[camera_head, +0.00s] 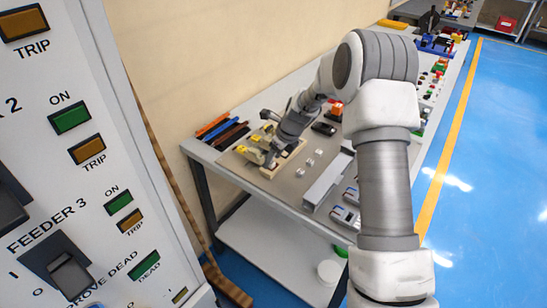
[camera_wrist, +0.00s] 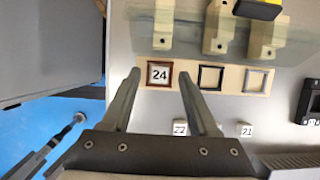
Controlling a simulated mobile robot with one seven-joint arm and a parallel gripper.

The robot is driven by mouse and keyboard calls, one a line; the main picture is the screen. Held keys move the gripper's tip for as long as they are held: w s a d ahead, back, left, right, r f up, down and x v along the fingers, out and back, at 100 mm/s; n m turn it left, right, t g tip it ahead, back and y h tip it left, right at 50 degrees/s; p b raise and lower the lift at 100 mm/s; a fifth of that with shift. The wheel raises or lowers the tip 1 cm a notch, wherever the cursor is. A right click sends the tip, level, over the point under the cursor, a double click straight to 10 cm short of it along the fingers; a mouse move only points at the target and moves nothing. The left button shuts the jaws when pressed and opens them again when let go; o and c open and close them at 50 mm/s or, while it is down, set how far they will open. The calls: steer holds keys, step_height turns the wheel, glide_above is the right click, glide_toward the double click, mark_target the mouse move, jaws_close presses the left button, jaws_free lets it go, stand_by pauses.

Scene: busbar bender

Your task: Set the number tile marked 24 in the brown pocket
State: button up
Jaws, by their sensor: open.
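The tile marked 24 (camera_wrist: 160,75) is white with black digits and lies inside the brown pocket (camera_wrist: 149,84), the leftmost frame on a pale wooden board (camera_wrist: 228,87). It looks flat and upright to read. My gripper (camera_wrist: 159,72) is open, with one finger at each side of the brown pocket in the wrist view and nothing held. The height of the fingertips above the tile is hard to tell. In the head view my gripper (camera_head: 268,158) is over the board (camera_head: 270,172), and the tile is hidden there.
A black pocket (camera_wrist: 210,77) and a grey pocket (camera_wrist: 256,81) are empty. Tiles marked 22 (camera_wrist: 180,128) and 21 (camera_wrist: 245,130) lie on the table in front of the board. Pale blocks (camera_wrist: 214,35) stand behind it. A long grey bar (camera_head: 325,182) lies to the right.

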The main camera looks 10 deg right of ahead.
steer(key=p+v, duration=0.1)
steer(key=v, duration=1.6)
steer(key=shift+r+p, duration=0.25)
steer(key=shift+p, duration=0.1)
